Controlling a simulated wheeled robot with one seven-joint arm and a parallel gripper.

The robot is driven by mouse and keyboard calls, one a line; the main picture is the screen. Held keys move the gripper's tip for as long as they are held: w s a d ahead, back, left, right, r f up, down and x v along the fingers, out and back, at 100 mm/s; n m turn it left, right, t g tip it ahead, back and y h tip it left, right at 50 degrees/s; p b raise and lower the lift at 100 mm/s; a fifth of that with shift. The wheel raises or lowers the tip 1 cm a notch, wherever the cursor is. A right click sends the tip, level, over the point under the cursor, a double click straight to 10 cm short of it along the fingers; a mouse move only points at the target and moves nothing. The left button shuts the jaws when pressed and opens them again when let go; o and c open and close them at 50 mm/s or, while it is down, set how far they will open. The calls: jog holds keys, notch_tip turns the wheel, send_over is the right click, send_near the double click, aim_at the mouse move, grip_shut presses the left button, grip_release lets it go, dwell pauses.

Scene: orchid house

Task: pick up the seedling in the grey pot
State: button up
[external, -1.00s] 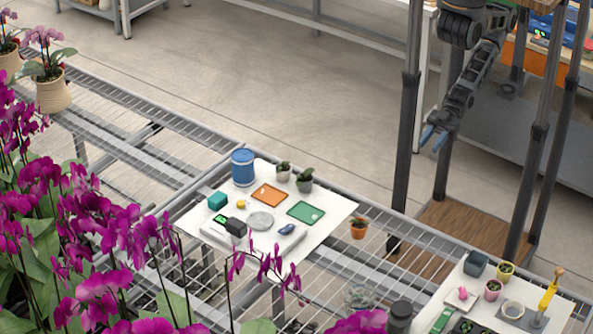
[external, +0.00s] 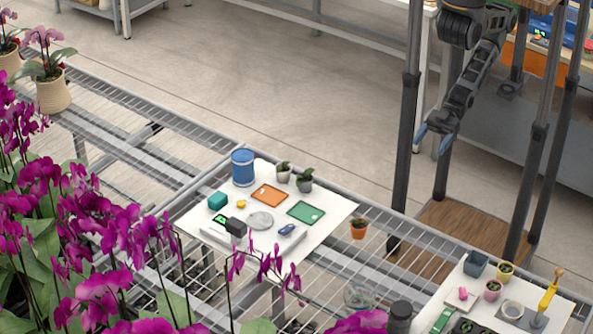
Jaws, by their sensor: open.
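A seedling in a grey pot (external: 305,182) stands upright near the back right of the white sheet on the wire bench. A second small seedling in a paler pot (external: 283,174) stands just left of it, close beside it. My gripper (external: 433,139), with blue fingertips, hangs in the air to the right of the bench, well apart from both pots. It is open and empty, its fingers pointing down.
The sheet also holds a blue canister (external: 243,168), an orange tray (external: 269,193), a green tray (external: 306,212) and a scale (external: 262,238). A terracotta pot (external: 358,230) stands right of the sheet. Purple orchids (external: 75,240) fill the front left.

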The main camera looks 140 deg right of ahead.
jog(key=w+d+f+t+h+b, duration=0.1)
jog(key=w+d+f, duration=0.2)
jog(key=d+f, duration=0.7)
jog(key=m+t+h+b, duration=0.2)
jog(key=h, duration=0.2)
send_near(306, 180)
jog(key=shift+w+d+r, duration=0.1)
jog(key=shift+w+r, duration=0.25)
jog(key=shift+w, duration=0.25)
jog(key=shift+w+d+r, duration=0.1)
jog(key=shift+w+r, duration=0.2)
jog(key=shift+w, duration=0.25)
jog(key=shift+w+d, duration=0.2)
jog(key=shift+p+x, duration=0.85)
jog(key=shift+x, duration=2.85)
jog(key=shift+f, duration=0.15)
jog(key=c, duration=1)
